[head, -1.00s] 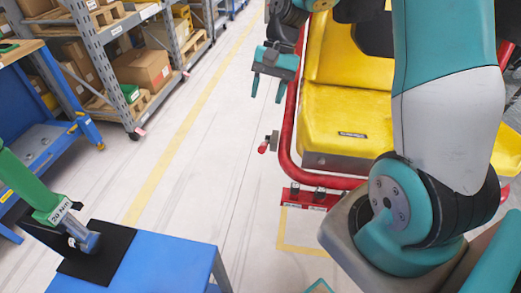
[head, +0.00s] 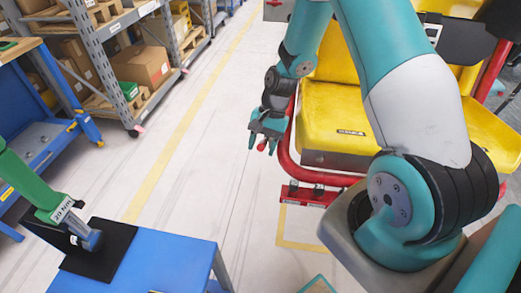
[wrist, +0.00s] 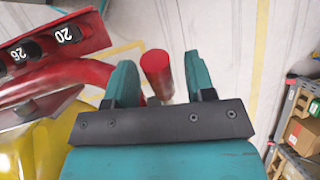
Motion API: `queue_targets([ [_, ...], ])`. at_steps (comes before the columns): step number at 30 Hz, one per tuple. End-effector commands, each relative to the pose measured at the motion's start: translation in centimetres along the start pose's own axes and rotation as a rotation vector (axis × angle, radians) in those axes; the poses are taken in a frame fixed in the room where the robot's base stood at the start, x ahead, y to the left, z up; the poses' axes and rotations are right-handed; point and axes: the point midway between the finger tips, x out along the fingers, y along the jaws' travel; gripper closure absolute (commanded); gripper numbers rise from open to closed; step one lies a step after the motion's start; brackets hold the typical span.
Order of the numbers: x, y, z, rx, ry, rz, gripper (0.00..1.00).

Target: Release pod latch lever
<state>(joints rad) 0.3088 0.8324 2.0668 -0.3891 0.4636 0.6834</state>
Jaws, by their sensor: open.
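The latch lever shows as a short red grip (wrist: 157,68) in the wrist view, and as a small red tip (head: 261,147) beside the red-framed yellow pod seat (head: 335,115) in the head view. My gripper (head: 262,144) is open and pointing down at the lever. In the wrist view the teal fingers of my gripper (wrist: 160,75) stand on either side of the red grip, with a gap at the right finger. The grip's lower part and the lever's mount are mostly hidden by my gripper.
The red tube frame (head: 285,165) curves close to the right of my gripper. A blue table (head: 165,262) with a green-handled tool (head: 45,200) stands front left. The floor left of the lever is clear.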

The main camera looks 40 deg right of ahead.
Motion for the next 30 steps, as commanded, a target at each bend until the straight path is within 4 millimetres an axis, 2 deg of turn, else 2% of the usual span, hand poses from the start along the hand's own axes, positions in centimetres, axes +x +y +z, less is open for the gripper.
queue_targets([
  [6,2.0,0.0,0.0,0.0,-0.001,0.0,0.5],
  [15,2.2,0.0,0.0,0.0,0.001,-0.001,0.5],
  [17,2.2,0.0,0.0,0.0,0.001,-0.001,0.62],
  [22,2.1,0.0,0.0,0.0,0.001,-0.001,1.0],
  [30,2.0,-0.3,0.2,-0.002,-0.012,0.003,1.0],
])
